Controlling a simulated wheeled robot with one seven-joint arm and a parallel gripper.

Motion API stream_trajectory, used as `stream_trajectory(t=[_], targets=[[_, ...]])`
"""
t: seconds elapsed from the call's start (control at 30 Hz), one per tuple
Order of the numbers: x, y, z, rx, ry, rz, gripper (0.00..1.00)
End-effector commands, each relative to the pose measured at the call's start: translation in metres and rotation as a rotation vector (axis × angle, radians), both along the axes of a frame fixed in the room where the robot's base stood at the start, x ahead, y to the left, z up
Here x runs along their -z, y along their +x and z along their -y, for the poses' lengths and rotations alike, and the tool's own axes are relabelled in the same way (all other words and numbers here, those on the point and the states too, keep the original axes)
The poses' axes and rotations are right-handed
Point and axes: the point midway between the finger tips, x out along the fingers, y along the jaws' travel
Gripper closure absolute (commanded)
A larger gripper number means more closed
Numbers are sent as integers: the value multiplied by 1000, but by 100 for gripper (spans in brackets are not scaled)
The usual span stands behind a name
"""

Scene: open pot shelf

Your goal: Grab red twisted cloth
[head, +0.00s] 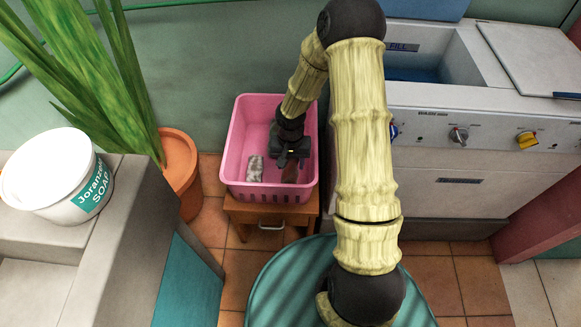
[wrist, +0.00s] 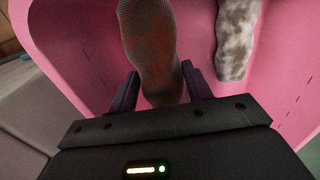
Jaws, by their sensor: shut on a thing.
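The red twisted cloth (wrist: 152,45) looks dark red-brown with a woven texture and lies between my gripper's fingers in the wrist view. In the head view a small part of the cloth (head: 290,172) shows below the gripper. My gripper (head: 290,155) is down inside the pink basket (head: 262,190), shut on the cloth; its two dark fingers (wrist: 158,92) stand on either side of the cloth's near end. The arm and gripper hide part of the basket's right side in the head view.
A grey-white mottled cloth (head: 255,168) lies in the basket beside the red one. The basket stands on a small wooden stool (head: 270,213). A washing machine (head: 470,140) is at right, a potted plant (head: 180,175) at left, and a soap bucket (head: 55,175) on a ledge.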

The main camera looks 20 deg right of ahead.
Motion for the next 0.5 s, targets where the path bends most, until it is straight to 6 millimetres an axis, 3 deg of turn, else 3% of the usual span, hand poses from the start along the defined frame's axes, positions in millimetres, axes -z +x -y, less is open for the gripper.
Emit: stream_trajectory(t=[0.03, 0.2, 0.33, 0.5], targets=[[-22, 1, 0, 2, 0, 5, 78], [-67, 1, 0, 1, 0, 5, 78], [-92, 1, 0, 1, 0, 3, 78], [-109, 1, 0, -1, 0, 2, 78]])
